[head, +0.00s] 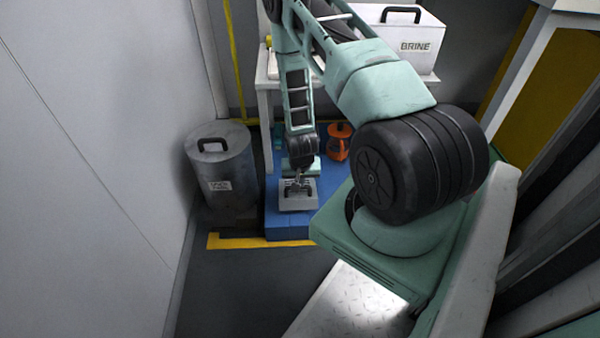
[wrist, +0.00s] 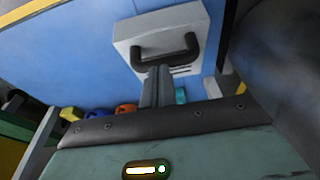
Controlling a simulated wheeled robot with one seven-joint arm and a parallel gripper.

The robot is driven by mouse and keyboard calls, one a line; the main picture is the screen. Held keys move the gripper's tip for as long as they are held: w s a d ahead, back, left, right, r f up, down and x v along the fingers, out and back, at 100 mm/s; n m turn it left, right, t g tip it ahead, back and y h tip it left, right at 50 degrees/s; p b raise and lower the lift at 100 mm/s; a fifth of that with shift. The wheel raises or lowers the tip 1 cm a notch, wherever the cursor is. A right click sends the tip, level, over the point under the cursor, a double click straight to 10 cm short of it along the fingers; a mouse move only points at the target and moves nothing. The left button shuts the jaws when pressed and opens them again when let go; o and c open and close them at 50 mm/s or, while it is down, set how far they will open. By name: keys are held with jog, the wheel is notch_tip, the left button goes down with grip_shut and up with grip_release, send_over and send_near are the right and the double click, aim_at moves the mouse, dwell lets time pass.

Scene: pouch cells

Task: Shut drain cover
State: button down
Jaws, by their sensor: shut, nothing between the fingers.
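A pale grey block with a black bar handle (wrist: 205,18), which looks like the drain cover, lies on the blue platform (head: 287,227). It also shows in the head view as a small grey block (head: 298,203). Whether it is fully seated cannot be told. My gripper (wrist: 158,72) is shut and empty. Its fingertips are just at the black handle in the wrist view, overlapping its near side; whether they touch it is unclear. In the head view my gripper (head: 298,176) hangs down over the block and hides part of it.
A grey lidded drum (head: 222,172) stands left of the platform. An orange container (head: 338,140) sits behind the block, right of my arm. A white bin marked BRINE (head: 408,35) stands on a white table at the back. Dark floor in front is clear.

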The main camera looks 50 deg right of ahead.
aim_at(301, 199)
jog(key=s+a+f, duration=0.2)
jog(key=shift+a+f, duration=0.2)
jog(key=shift+f, duration=0.15)
jog(key=r+p, duration=0.4)
jog(key=shift+w+d, duration=0.3)
jog(key=s+a+r+p, duration=0.3)
jog(key=a+r, duration=0.1)
jog(key=r, duration=0.4)
jog(key=shift+s+p, duration=0.3)
jog(key=shift+a+r, duration=0.1)
